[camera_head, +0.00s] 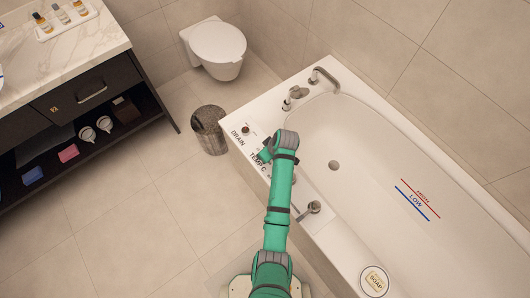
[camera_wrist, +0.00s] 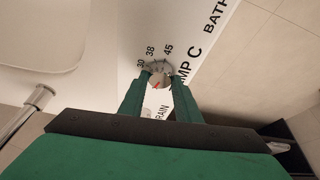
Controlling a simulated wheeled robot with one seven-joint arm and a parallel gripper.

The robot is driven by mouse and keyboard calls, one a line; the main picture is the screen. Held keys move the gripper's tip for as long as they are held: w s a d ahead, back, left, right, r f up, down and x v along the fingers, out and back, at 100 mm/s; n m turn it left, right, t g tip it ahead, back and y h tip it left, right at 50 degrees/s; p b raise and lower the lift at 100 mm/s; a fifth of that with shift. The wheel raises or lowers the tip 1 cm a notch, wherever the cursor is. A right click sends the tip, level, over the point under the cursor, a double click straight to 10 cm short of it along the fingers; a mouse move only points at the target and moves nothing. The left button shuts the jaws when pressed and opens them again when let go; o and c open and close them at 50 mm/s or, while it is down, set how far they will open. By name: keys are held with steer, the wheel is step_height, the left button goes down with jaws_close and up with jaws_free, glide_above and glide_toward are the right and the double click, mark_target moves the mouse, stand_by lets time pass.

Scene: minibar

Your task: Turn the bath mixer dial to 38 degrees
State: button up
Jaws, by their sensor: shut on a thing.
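The bath mixer dial (camera_wrist: 157,69) is a small round grey knob on the white bath rim, in the upper middle of the wrist view. The printed numbers 30, 38 and 45 stand around its far side, next to the words TEMP C. A red mark shows on the knob's near face; I cannot tell which number it points to. My gripper (camera_wrist: 159,83) has one green finger on each side of the knob and is shut on it. In the head view my gripper (camera_head: 265,152) is at the rim by the TEMP label, and it hides the dial.
A drain knob (camera_head: 246,130) and a tap with fittings (camera_head: 325,78) sit farther along the rim. A metal lever (camera_head: 313,208) stands nearer, right of my arm. A wire bin (camera_head: 209,130) stands beside the bath. A soap dish (camera_head: 374,281) lies at the near rim.

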steer(key=m, duration=0.2)
steer(key=m+h, duration=0.1)
steer(key=m, duration=0.1)
steer(key=m+t+h, duration=0.1)
steer(key=m, duration=0.1)
steer(key=shift+s+a+m, duration=0.1)
steer(key=shift+a+m, duration=0.15)
steer(key=shift+m, duration=0.05)
steer(key=m+h, duration=0.1)
steer(key=m, duration=0.2)
steer(key=m+h, duration=0.2)
steer(key=m, duration=0.1)
steer(key=shift+a, duration=0.2)
steer(key=m+g+h, duration=0.1)
steer(key=m, duration=0.5)
steer(key=shift+w+a+m+g+h, duration=0.2)
steer(key=shift+m+g+h, duration=0.1)
steer(key=shift+g+h, duration=0.1)
steer(key=m+g, duration=0.1)
steer(key=m, duration=0.1)
steer(key=m+g, duration=0.1)
steer(key=m, duration=0.2)
steer(key=shift+w+m+h, duration=0.1)
steer(key=shift+m+h, duration=0.2)
steer(key=shift+h, duration=0.1)
steer(key=o, duration=1)
